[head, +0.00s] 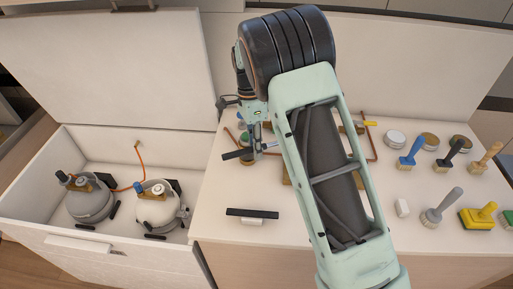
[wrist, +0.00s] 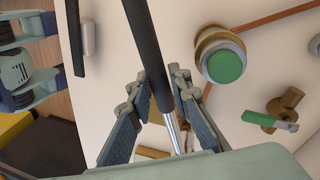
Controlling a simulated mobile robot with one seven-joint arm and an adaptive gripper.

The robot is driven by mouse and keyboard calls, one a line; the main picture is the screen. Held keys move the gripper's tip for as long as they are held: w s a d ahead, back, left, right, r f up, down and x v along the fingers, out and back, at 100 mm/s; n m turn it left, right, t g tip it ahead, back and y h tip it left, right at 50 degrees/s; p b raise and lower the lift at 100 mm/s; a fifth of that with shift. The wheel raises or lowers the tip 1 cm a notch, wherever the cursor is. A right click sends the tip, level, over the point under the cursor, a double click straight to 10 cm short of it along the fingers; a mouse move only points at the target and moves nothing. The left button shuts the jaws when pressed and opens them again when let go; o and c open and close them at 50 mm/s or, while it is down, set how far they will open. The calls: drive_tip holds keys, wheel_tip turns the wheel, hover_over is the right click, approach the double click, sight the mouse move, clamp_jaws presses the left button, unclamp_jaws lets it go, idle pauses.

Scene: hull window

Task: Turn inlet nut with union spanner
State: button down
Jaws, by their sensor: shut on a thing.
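My gripper (wrist: 164,100) is shut on a tool with a black handle (wrist: 143,38) and a thin metal shaft (wrist: 173,130), which I take to be the union spanner. The black handle also shows in the head view (head: 236,154), pointing left over the worktop. The spanner's working end is hidden by my wrist in the wrist view. A brass fitting with a green lever (wrist: 285,106) stands to the right of my gripper, apart from it. I cannot tell which part is the inlet nut.
A green-faced brass round part (wrist: 222,60) sits close to the right finger. Copper pipe (head: 373,146) runs along the worktop. A black-handled squeegee-like tool (head: 252,212) lies in front. Brushes (head: 411,150) and tins crowd the right. An open locker (head: 190,232) with two gas cylinders is left.

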drive_tip(key=shift+s+d, duration=0.15)
drive_tip(key=shift+s, duration=0.05)
drive_tip(key=s+d+n+t+h+b, duration=0.1)
drive_tip(key=s+d+n+b, duration=0.5)
drive_tip(key=d+n, duration=1)
drive_tip(key=shift+s+d+f+n+t, duration=0.2)
drive_tip(key=shift+s+f+n+t, duration=0.15)
drive_tip(key=shift+t, duration=0.55)
drive_tip(key=shift+s+f, duration=0.1)
drive_tip(key=shift+f, duration=0.05)
drive_tip(key=shift+f, duration=0.75)
